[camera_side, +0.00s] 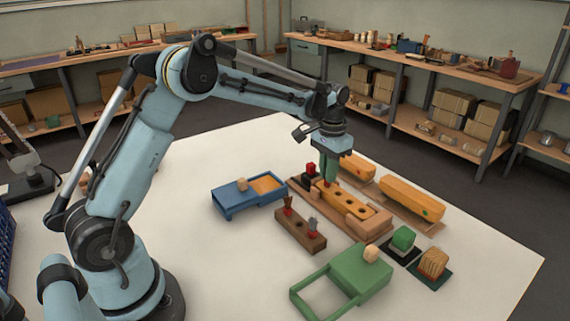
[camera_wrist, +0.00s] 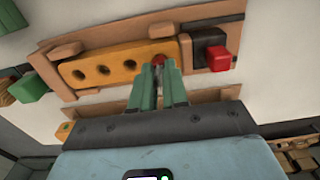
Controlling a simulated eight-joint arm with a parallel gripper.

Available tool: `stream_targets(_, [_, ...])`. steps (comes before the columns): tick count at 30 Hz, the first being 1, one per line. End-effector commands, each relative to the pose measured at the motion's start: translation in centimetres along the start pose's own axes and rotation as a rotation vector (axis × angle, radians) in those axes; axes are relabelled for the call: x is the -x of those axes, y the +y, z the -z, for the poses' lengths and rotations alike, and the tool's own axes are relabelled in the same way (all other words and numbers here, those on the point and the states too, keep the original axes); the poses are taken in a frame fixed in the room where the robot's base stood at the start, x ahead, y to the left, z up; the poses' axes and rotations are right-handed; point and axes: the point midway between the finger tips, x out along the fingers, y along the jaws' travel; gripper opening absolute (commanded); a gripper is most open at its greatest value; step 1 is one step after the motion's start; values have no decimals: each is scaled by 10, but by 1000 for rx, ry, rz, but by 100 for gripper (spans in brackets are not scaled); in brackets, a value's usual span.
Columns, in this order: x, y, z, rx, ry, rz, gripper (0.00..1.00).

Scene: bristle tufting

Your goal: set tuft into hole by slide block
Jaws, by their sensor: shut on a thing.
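The orange block with a row of holes (camera_side: 357,210) lies in a wooden frame (camera_side: 376,229); in the wrist view the orange block (camera_wrist: 91,69) shows open dark holes. My gripper (camera_side: 329,181) points down over the block's far left end, beside the red block on a dark base (camera_side: 311,170). In the wrist view my green fingers (camera_wrist: 158,72) are shut on a small tuft with a red part (camera_wrist: 158,60), right at the block's end nearest the red block (camera_wrist: 218,58). The fingers mostly hide the tuft and the spot below it. I cannot tell whether it is inside a hole.
A brown rack (camera_side: 300,233) with tufts stands in front. A blue tray (camera_side: 232,204) is left, a green tray (camera_side: 350,270) in front. A green cube (camera_side: 403,238), a bristle block (camera_side: 433,262) and an orange brush body (camera_side: 411,197) are right.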

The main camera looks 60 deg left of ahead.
Motion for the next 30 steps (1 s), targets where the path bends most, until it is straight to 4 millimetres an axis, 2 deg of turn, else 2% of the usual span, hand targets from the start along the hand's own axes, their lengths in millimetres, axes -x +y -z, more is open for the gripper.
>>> stream_targets(11, [-1, 0, 0, 0, 0, 0, 0])
stream_targets(12, [-1, 0, 0, 0, 0, 0, 19])
stream_targets(17, [-1, 0, 0, 0, 0, 0, 43])
stream_targets(23, [-1, 0, 0, 0, 0, 0, 44])
stream_targets(27, [-1, 0, 0, 0, 0, 0, 64])
stream_targets(30, [-1, 0, 0, 0, 0, 0, 65])
